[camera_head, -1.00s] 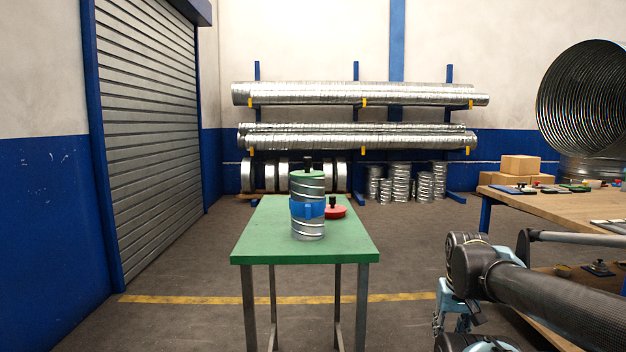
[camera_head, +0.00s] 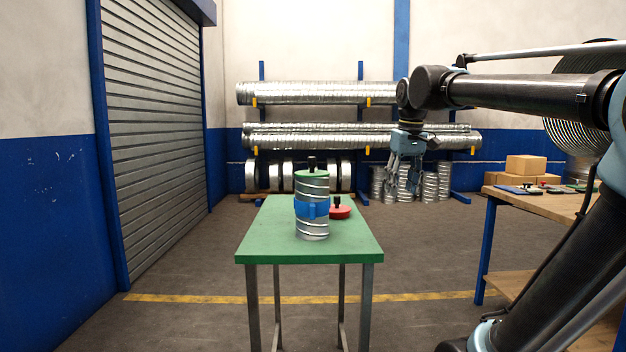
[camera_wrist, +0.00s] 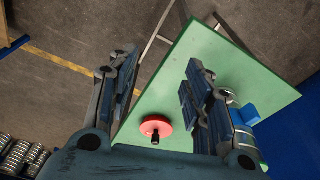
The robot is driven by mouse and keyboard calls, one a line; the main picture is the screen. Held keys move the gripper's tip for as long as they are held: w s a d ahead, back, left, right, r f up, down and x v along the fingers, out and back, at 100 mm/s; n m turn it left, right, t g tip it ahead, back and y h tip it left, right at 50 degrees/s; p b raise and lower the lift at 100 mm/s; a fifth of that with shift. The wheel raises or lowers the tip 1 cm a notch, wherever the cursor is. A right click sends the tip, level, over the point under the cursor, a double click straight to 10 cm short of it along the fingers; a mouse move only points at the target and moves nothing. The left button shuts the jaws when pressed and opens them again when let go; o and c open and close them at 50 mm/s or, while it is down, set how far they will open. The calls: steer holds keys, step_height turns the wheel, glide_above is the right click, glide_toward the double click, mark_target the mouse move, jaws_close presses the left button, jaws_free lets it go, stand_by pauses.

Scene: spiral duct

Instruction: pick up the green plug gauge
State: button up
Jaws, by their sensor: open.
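The green plug gauge (camera_head: 312,172) is a green disc with a black knob. It sits in the top end of an upright metal duct piece (camera_head: 312,228) with a blue band (camera_head: 312,208) around it. The duct stands on the green table (camera_head: 262,240). My gripper (camera_head: 400,190) is open and empty, up and to the right of the duct, fingers pointing down. In the wrist view my open gripper (camera_wrist: 158,90) shows above the table (camera_wrist: 200,50). There the right finger hides much of the duct, and I cannot make out the green gauge.
A red disc with a black knob (camera_head: 341,212) lies on the table behind and right of the duct; it also shows in the wrist view (camera_wrist: 156,127). A wooden workbench (camera_head: 545,200) with boxes and small items stands at the right. The table's left part is clear.

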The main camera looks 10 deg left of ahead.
steer(key=w+a+r+n+g, duration=0.1)
steer(key=w+a+r+n, duration=0.15)
steer(key=a+r, duration=0.9)
steer(key=w+a+r+n, duration=0.2)
steer(key=a+r+n, duration=0.2)
steer(key=a+r, duration=0.8)
glide_above(312, 158)
steer(key=w, duration=0.1)
steer(key=shift+m+y, duration=0.25)
steer(key=shift+y, duration=0.05)
steer(key=f, duration=1.2)
steer(key=shift+w+d+f, duration=0.15)
steer(key=shift+d+f, duration=0.1)
steer(key=shift+d, duration=0.05)
steer(key=shift+w+a+f, duration=0.1)
steer(key=shift+a+f, duration=0.15)
steer(key=shift+f, duration=1.05)
steer(key=shift+a+f, duration=0.2)
steer(key=shift+f, duration=1.1)
jaws_close()
